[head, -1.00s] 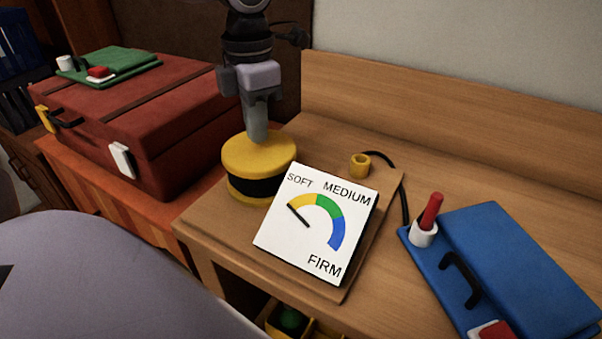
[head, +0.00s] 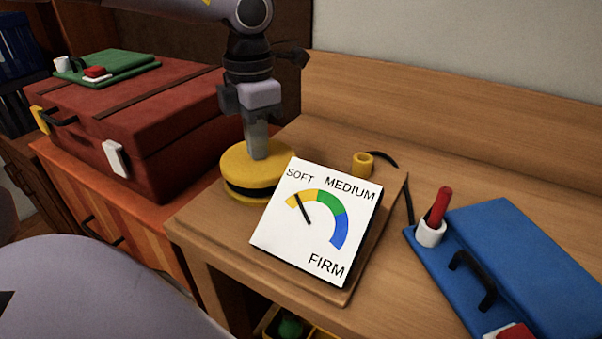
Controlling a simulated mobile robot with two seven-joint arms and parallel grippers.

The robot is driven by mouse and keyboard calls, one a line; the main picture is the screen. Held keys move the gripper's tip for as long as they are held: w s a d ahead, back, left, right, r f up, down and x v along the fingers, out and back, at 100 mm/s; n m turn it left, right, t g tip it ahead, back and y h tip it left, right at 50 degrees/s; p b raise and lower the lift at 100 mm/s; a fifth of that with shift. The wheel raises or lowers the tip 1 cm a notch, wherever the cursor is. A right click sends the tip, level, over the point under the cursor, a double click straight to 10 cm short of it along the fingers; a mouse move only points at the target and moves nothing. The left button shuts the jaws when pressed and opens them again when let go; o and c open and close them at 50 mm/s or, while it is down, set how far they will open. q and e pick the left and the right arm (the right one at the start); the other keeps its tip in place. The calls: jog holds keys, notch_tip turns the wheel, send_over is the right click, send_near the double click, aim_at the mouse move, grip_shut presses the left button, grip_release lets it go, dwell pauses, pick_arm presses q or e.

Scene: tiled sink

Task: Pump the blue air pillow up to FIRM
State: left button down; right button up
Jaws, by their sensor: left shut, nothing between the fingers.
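The blue air pillow (head: 540,255) lies on the bench at the right, with a black handle (head: 472,278) and a white valve holding a red plug (head: 437,208). The yellow pump (head: 256,172) stands on a wooden board left of the gauge, its black bellows squeezed nearly flat. My left gripper (head: 259,152) is shut and empty, its fingertips pointing down onto the pump's top. The white gauge (head: 318,222) reads SOFT, MEDIUM and FIRM; its needle points into the yellow part near SOFT. My right gripper is not in view.
A yellow hose end (head: 362,164) stands on the board behind the gauge, with a black hose running toward the pillow. A red suitcase (head: 140,125) with a green pillow (head: 108,68) on top stands at the left. Bare bench lies behind the board.

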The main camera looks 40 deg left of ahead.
pick_arm(q)
jog(key=shift+f, duration=0.2)
jog(key=shift+f+b, duration=0.6)
jog(key=shift+b, duration=0.05)
notch_tip(320, 180, up, 6)
jog(key=p, duration=0.4)
jog(key=shift+f, duration=0.2)
jog(key=shift+f, duration=0.1)
